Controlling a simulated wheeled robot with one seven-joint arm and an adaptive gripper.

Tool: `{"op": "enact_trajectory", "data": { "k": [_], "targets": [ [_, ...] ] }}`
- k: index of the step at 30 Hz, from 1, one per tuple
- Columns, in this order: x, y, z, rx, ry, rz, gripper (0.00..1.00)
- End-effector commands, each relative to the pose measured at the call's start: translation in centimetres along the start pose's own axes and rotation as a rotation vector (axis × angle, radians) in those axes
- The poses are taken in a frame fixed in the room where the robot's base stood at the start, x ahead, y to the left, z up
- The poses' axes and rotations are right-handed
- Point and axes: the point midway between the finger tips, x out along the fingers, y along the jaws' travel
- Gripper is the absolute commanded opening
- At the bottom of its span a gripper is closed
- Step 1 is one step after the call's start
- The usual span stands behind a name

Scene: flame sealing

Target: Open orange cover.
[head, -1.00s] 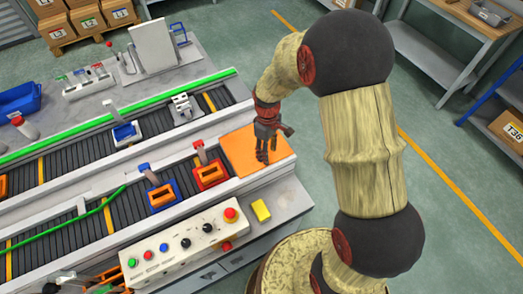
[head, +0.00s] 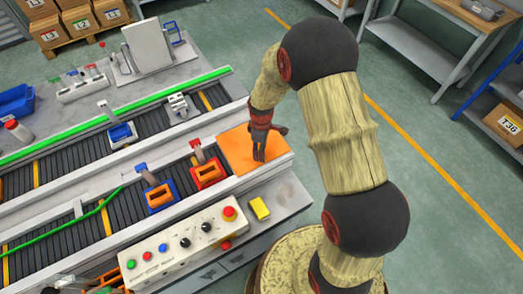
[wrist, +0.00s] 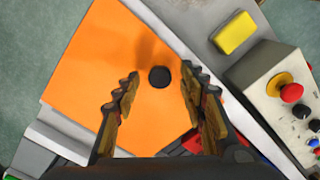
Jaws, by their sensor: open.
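The orange cover (head: 238,150) is a flat square panel lying at the right end of the near conveyor. It also fills much of the wrist view (wrist: 100,65). A round black knob (wrist: 159,77) stands on the cover. My gripper (head: 259,158) is over the cover in the head view, and its fingers hide the knob there. In the wrist view my gripper (wrist: 157,88) is open, with its two fingers on either side of the knob and apart from it. I cannot tell the exact height of the fingertips above the cover.
A yellow block (head: 260,208) lies beside the cover. A control box (head: 180,243) with a red stop button (head: 229,213) stands nearby. A red fixture (head: 208,174) and a blue fixture (head: 160,197) sit on the near conveyor, left of the cover.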

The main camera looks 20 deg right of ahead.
Motion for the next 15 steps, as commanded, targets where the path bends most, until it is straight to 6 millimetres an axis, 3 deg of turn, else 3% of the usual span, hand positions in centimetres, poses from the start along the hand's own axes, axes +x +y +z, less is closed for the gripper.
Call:
{"op": "enact_trajectory", "data": {
  "k": [10, 15],
  "targets": [
    [0.42, 0.03, -0.02, 0.000, 0.001, 0.001, 0.42],
    [0.41, 0.03, -0.02, 0.001, 0.001, 0.001, 0.32]
  ]
}}
